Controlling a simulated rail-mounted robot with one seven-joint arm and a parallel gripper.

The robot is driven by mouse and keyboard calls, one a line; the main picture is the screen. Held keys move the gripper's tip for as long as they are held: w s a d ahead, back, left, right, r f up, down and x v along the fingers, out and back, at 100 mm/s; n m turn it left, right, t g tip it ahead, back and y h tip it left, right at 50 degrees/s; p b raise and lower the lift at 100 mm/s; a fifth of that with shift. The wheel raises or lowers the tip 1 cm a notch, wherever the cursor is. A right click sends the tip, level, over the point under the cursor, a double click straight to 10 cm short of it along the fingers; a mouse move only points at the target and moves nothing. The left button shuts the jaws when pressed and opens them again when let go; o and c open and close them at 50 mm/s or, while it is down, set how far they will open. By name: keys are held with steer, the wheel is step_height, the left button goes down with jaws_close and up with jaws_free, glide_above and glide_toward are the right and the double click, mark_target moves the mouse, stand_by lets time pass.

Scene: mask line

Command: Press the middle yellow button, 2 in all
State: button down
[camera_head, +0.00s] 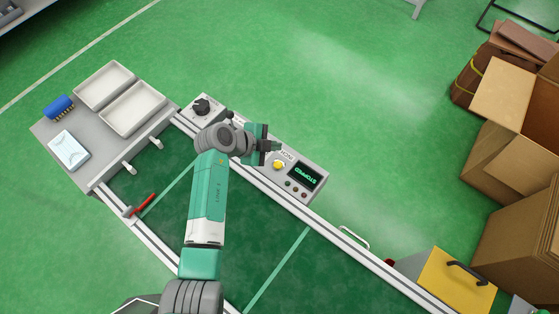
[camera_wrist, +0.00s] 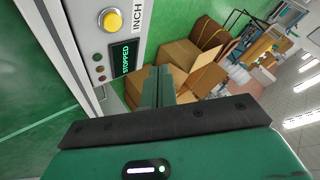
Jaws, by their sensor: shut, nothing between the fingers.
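The yellow button (camera_head: 278,165) sits on the grey control panel (camera_head: 313,187) beside the belt. It also shows in the wrist view (camera_wrist: 111,20), in a round collar beside the label INCH. A dark display (camera_head: 303,176) next to it reads STOPPED in green; it also shows in the wrist view (camera_wrist: 124,57). My gripper (camera_head: 277,146) is shut and empty, close to the button and on its upper side in the head view. In the wrist view my closed fingers (camera_wrist: 158,88) point past the panel and appear apart from the button. My arm hides the panel's middle part.
A black rotary knob (camera_head: 201,106) stands at the panel's far left end. Small indicator lights (camera_head: 295,188) lie below the display. Cardboard boxes (camera_head: 510,160) stand at right.

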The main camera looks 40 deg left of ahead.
steer(key=b, duration=0.6)
glide_above(275, 166)
step_height(275, 166, down, 8)
steer(key=shift+a, duration=0.1)
steer(key=shift+f+b, duration=0.3)
steer(key=shift+f, duration=0.1)
stand_by(1.3)
steer(key=shift+f+b, duration=0.4)
steer(key=shift+b, duration=0.15)
steer(key=shift+f+b, duration=0.45)
stand_by(0.4)
steer(key=shift+r, duration=0.15)
steer(key=shift+r+p, duration=0.55)
steer(key=shift+r, duration=0.15)
steer(key=shift+r+p, duration=1.75)
steer(key=shift+r, duration=0.8)
